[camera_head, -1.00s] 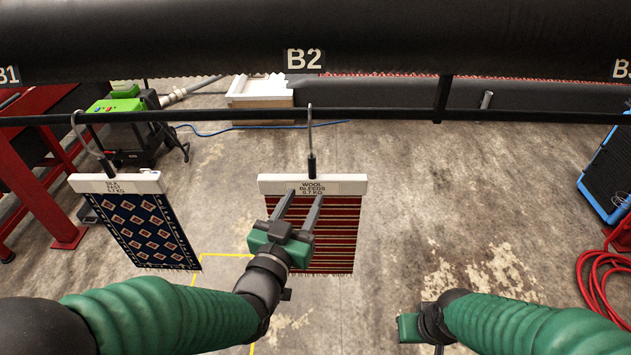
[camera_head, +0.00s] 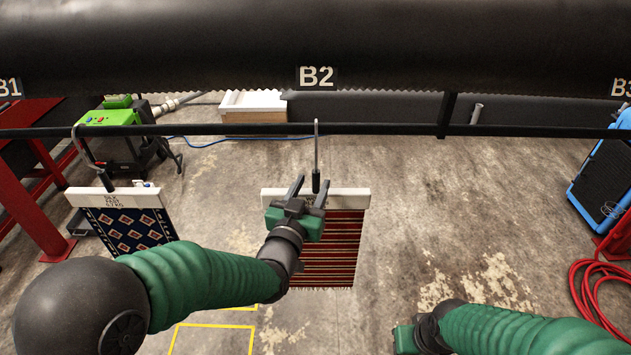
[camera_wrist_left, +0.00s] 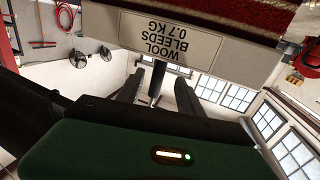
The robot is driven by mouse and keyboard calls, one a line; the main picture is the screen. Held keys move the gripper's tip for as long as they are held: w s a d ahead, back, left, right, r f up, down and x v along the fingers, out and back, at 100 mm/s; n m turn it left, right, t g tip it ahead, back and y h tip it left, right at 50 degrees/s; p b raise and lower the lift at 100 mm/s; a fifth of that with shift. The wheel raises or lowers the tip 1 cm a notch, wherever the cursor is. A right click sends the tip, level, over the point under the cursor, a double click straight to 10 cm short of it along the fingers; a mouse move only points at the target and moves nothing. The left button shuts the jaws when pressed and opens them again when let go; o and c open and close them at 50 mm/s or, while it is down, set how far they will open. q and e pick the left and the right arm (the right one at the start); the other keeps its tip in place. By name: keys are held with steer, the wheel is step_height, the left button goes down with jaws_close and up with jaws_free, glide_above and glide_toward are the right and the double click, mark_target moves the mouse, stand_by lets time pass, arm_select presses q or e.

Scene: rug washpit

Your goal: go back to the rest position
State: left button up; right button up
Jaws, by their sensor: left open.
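My left gripper (camera_head: 309,188) is open in front of the white hanger bar (camera_head: 347,198) of the red striped rug (camera_head: 335,250), just below its hook. Its fingers point up toward the bar and cover most of the bar's label. In the left wrist view the open fingers (camera_wrist_left: 158,88) show on either side of a dark upright stem, below the upside-down label (camera_wrist_left: 170,38) reading WOOL BLEEDS 0.7 KG. Whether they touch anything I cannot tell. My right gripper (camera_head: 407,339) is low at the bottom right; its fingers are hidden.
A blue patterned rug (camera_head: 125,230) hangs at left from the same dark rail (camera_head: 400,130). A thick black roller (camera_head: 450,45) marked B2 spans the top. A red hose (camera_head: 590,295) and blue-framed panel (camera_head: 602,180) are at right. The floor between is clear.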

arm_select(q)
steer(key=shift+w, duration=0.7)
steer(key=shift+w+d, duration=0.4)
steer(key=shift+d, duration=0.45)
steer(key=shift+a, duration=0.45)
steer(key=c, duration=0.6)
jaws_close()
steer(key=shift+d, duration=0.1)
steer(key=shift+d, duration=0.15)
steer(key=shift+r, duration=0.15)
